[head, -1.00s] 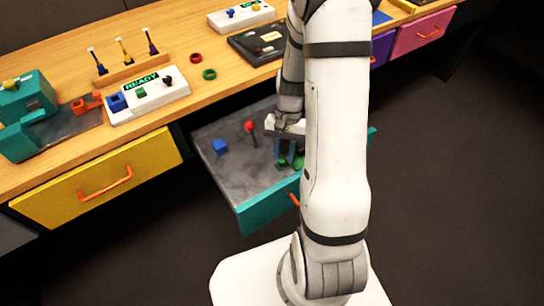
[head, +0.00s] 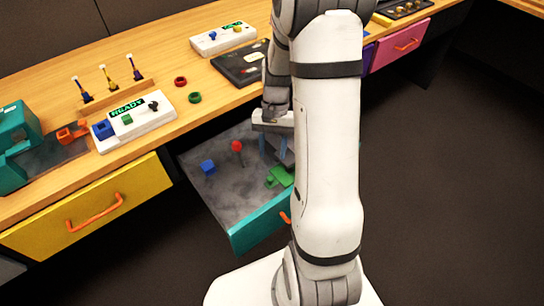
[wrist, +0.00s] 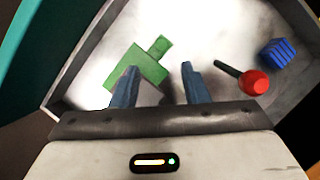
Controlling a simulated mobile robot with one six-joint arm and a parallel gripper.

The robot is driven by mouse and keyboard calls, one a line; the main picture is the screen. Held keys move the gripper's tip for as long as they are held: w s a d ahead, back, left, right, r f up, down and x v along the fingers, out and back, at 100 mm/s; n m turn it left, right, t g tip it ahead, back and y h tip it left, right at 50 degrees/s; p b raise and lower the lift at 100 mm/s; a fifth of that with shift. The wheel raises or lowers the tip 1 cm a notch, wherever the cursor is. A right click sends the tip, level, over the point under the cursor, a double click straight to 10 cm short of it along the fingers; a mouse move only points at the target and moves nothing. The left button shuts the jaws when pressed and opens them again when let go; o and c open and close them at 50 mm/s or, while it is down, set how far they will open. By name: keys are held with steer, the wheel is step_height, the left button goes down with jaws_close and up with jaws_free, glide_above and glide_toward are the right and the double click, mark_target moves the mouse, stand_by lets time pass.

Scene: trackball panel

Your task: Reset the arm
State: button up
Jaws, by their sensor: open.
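My gripper (head: 274,146) is above the open teal-fronted drawer (head: 225,206), pointing down. In the wrist view its two blue fingers (wrist: 158,88) are apart with nothing held between them. A green block-shaped piece (wrist: 140,65) lies on the drawer floor just beyond the fingers; it also shows in the head view (head: 280,177). My white arm stands in front of the drawer's right side and hides part of it.
In the drawer are a blue block (head: 208,167) and a red-knobbed stick (head: 237,147). On the wooden counter are a white READY panel (head: 140,130), a teal machine (head: 14,140), and red (head: 180,81) and green (head: 194,97) rings. The yellow drawer (head: 85,210) is shut. Dark floor is clear at right.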

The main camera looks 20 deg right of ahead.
steer(key=shift+r, duration=0.1)
stand_by(0.4)
steer(key=s+a+r+n+t+p, duration=0.2)
steer(key=s+r+p, duration=0.1)
steer(key=r, duration=0.6)
steer(key=s+a+r+n+t+h+p, duration=0.1)
steer(key=s+a+r+n+t+p, duration=0.1)
steer(key=r, duration=0.7)
steer(key=s+a+r+n+t+h+p, duration=0.1)
steer(key=s+a+r+n+t+p, duration=0.1)
steer(key=s+r+p, duration=0.4)
step_height(320, 180, up, 3)
steer(key=shift+a+p, duration=0.35)
steer(key=shift+a, duration=0.35)
